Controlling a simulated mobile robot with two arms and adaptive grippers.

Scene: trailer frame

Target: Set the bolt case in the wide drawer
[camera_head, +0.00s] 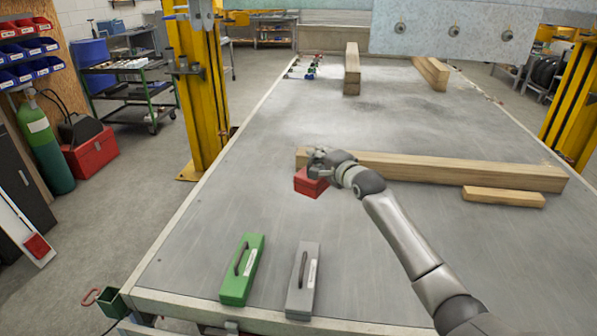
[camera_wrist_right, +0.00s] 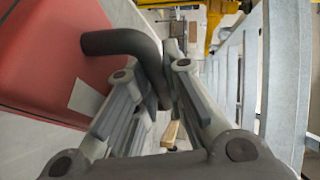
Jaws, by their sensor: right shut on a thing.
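A red case (camera_head: 311,184) hangs at my right gripper (camera_head: 322,162) near the left end of a long wooden beam. In the right wrist view the red case (camera_wrist_right: 40,55) fills the left side, with a pale label and a dark bent handle (camera_wrist_right: 125,42). My right gripper (camera_wrist_right: 155,88) is shut on that handle. I cannot tell how far the case is above the table. A green case (camera_head: 242,270) and a grey case (camera_head: 302,281) lie at the table's front edge, handles up. Their labels are too small to read. I cannot make out a wide drawer. My left gripper is out of view.
The grey table (camera_head: 380,240) has free room around the cases. A long beam (camera_head: 440,171) and a short wood block (camera_head: 503,196) lie across it. A yellow post (camera_head: 195,90) stands left of the table. A small green bin (camera_head: 112,302) is at the front left corner.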

